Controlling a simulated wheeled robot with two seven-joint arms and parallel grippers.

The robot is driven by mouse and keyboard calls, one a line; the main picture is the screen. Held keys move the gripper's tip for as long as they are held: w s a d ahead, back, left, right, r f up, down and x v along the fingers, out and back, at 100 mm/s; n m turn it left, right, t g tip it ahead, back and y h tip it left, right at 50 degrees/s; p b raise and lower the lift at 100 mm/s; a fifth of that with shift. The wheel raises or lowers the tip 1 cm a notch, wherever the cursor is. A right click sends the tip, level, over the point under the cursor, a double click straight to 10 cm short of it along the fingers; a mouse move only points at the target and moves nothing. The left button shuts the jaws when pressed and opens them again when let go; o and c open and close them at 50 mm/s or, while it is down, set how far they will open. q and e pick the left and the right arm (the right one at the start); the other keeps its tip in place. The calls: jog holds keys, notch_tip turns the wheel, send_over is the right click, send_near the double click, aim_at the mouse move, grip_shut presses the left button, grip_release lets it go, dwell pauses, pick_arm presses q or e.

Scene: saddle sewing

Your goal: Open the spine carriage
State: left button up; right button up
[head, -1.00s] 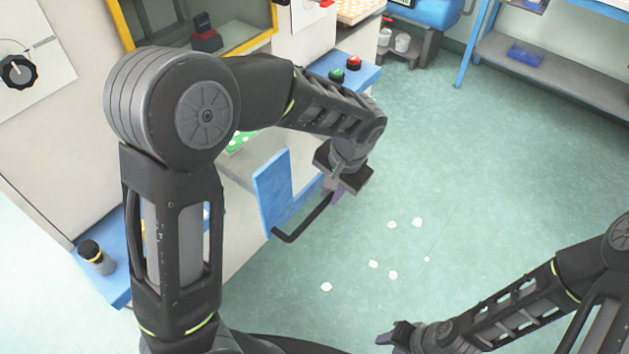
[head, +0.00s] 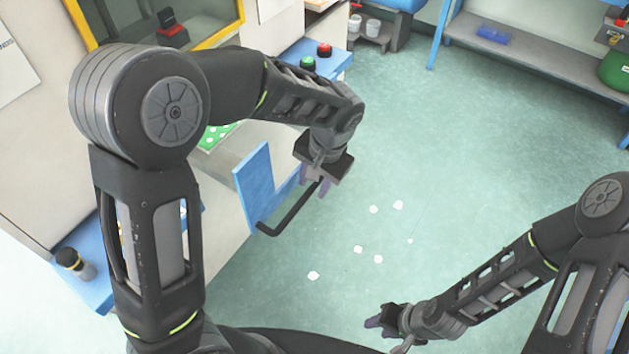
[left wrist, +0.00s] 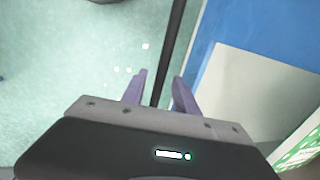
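The spine carriage shows as an upright blue plate (head: 254,185) with a bent black handle (head: 292,214), at the front of the pale machine in the head view. My left gripper (head: 317,190) is at the far end of the handle, pointing down. In the left wrist view the black handle bar (left wrist: 176,45) runs between the two purple fingers (left wrist: 158,88), with a gap seen on both sides, so the gripper is open around it. My right gripper (head: 388,333) hangs empty over the floor, its fingers apart.
A blue ledge with a green button (head: 308,63) and a red button (head: 324,50) is behind my left arm. A green dotted sheet (head: 214,136) lies inside the machine. White scraps (head: 358,249) lie on the open floor. A shelf (head: 520,48) stands at the back right.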

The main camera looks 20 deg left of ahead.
pick_arm(q)
jog(key=shift+r, duration=0.1)
notch_tip(320, 180, up, 8)
jog(key=d, duration=0.1)
jog(key=shift+s+d+f, duration=0.2)
jog(key=shift+d+f, duration=0.05)
jog(key=shift+s+f, duration=0.1)
dwell(0.4)
